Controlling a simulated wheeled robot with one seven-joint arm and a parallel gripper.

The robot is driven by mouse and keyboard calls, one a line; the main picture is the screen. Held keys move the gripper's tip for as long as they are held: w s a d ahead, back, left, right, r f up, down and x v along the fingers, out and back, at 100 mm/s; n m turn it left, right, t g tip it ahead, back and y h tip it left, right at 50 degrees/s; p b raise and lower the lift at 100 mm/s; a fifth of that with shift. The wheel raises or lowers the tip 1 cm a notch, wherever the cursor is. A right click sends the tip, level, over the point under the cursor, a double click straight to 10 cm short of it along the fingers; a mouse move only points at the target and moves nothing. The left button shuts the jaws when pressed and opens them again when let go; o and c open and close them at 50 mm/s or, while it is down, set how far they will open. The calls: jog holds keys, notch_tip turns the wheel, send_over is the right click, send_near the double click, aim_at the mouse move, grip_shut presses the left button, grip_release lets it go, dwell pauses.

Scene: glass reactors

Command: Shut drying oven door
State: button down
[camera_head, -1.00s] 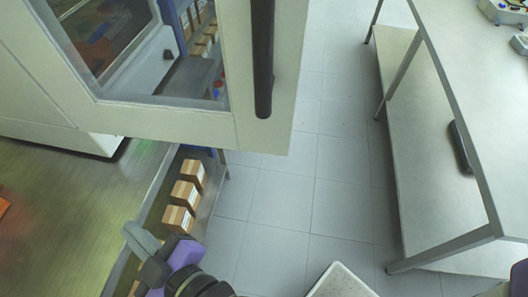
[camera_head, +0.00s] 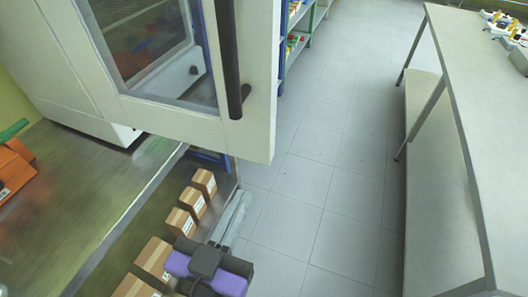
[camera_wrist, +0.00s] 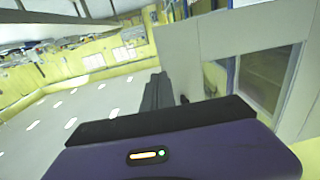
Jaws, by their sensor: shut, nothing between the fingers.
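The drying oven door (camera_head: 250,135) is a pale panel with a glass window and a long dark vertical handle (camera_head: 230,65). In the head view it stands open at the upper left, swung out from the pale oven body (camera_head: 85,115). My gripper (camera_head: 208,258) is at the bottom of the head view, below the door in the picture and apart from it. It is shut and empty. In the wrist view its dark fingers (camera_wrist: 158,92) are together, and a pale panel with a window (camera_wrist: 265,75), apparently the door, fills the right side.
The oven stands on a metal bench (camera_head: 100,190) with an orange device (camera_head: 12,170) at the left. Several cardboard boxes (camera_head: 180,222) sit on a shelf below. A grey table (camera_head: 475,110) stands at the right. The tiled floor (camera_head: 325,180) between is clear.

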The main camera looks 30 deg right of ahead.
aim_at(268, 144)
jog(key=p+x, duration=0.3)
jog(key=x, duration=0.7)
jog(key=shift+w+d+r, duration=0.15)
jog(key=shift+w, duration=0.05)
jog(key=shift+w+d, duration=0.4)
jog(key=shift+d, duration=0.05)
